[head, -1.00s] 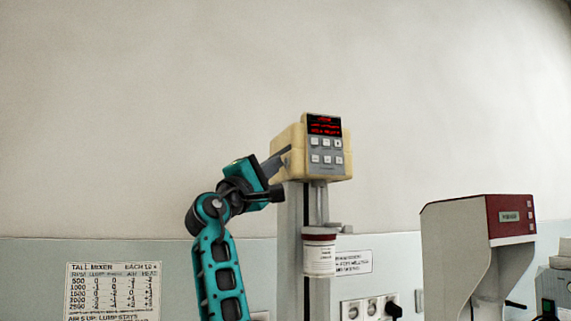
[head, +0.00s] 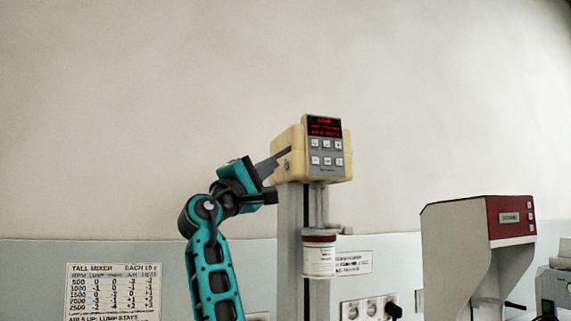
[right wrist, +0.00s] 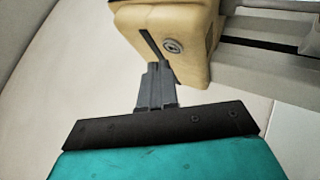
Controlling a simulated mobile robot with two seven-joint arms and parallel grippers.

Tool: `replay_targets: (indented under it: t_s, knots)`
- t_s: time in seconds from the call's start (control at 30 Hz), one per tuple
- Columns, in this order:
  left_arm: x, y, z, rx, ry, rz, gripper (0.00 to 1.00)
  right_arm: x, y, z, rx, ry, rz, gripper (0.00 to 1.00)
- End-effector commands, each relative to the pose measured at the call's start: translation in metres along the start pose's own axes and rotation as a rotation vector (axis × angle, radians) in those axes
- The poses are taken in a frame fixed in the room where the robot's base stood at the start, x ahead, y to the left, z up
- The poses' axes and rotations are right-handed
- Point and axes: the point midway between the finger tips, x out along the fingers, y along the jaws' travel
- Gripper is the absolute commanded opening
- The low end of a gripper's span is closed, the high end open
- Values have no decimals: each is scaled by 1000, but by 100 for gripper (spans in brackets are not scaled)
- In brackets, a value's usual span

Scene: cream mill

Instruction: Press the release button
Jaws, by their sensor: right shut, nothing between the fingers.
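The cream mixer head (head: 297,136) sits atop a grey column, its front panel carrying a red lit display (head: 324,126) and several small keys (head: 326,152). On its left side wall is a round silver button-like fitting (head: 287,165), which also shows in the right wrist view (right wrist: 173,46) beside a dark slot (right wrist: 152,45). My right gripper (head: 286,154) is shut and empty at that side wall, its tips just above the round fitting in the head view. In the right wrist view the shut fingers (right wrist: 156,72) end close to the fitting; I cannot tell whether they touch the wall.
A white jar (head: 319,258) with a dark red rim hangs below the head. A white and red machine (head: 460,240) stands at the right. Wall sockets (head: 370,307) and a printed chart (head: 113,290) are low on the wall.

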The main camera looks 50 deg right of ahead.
Motion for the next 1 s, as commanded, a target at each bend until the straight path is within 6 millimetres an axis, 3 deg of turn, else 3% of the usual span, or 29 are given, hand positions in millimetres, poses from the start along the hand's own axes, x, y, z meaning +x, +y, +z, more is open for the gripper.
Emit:
replay_targets:
  t_s: [0.33, 0.8, 1.0]
  knots:
    - [-1, 0, -2, 0, 0, 0, 43, -3, 3, -3, 0, 2, -1, 0]
    - [-10, 0, -16, 0, 1, 0, 43, -33, 25, -25, 0, 3, 0, 0]
    - [-10, -1, -16, 1, 3, 0, 43, -36, 25, -26, 1, 1, 0, 0]
